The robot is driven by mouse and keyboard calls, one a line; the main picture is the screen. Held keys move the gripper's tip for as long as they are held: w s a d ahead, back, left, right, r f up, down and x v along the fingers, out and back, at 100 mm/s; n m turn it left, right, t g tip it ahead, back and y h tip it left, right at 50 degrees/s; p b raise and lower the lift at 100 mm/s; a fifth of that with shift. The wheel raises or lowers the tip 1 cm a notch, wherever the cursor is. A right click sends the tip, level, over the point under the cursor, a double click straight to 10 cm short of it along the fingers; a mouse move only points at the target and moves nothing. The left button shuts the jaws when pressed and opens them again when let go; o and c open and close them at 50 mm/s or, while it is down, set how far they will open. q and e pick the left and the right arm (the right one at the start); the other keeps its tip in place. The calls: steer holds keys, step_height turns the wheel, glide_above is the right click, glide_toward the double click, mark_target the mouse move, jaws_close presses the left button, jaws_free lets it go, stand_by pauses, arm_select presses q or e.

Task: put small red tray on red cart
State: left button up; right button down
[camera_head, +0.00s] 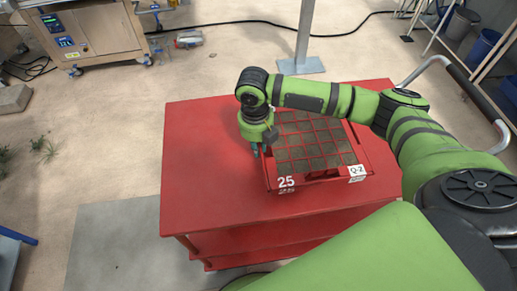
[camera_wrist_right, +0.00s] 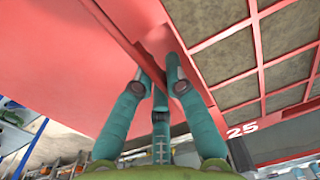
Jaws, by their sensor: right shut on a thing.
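The small red tray (camera_head: 327,176) has square cells filled with brown soil and carries the labels "25" and "Q-Z". In the head view it is over the right part of the red cart's top (camera_head: 205,160); I cannot tell whether it fully rests there. My right gripper (camera_head: 258,152) is at the tray's left side. In the right wrist view the teal fingers (camera_wrist_right: 158,72) are shut on the tray's red edge (camera_wrist_right: 160,45), with soil cells to the right. My arm hides part of the tray's far side. My left gripper is not in view.
The cart's left top is bare. A push handle (camera_head: 474,90) stands at its right. A metal machine (camera_head: 90,35) is at the back left, a grey post base (camera_head: 301,65) behind the cart. Buckets (camera_head: 482,44) are at the back right. Grey floor plate (camera_head: 112,240) lies front left.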

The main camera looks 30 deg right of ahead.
steer(key=shift+f, duration=1.25)
steer(key=c, duration=1.3)
jaws_free()
steer(key=shift+a+r+b, duration=0.15)
steer(key=shift+r+b, duration=0.25)
steer(key=shift+r, duration=2.6)
steer(key=shift+a+r+b, duration=0.15)
steer(key=shift+r+b, duration=0.25)
steer(key=shift+r, duration=2.6)
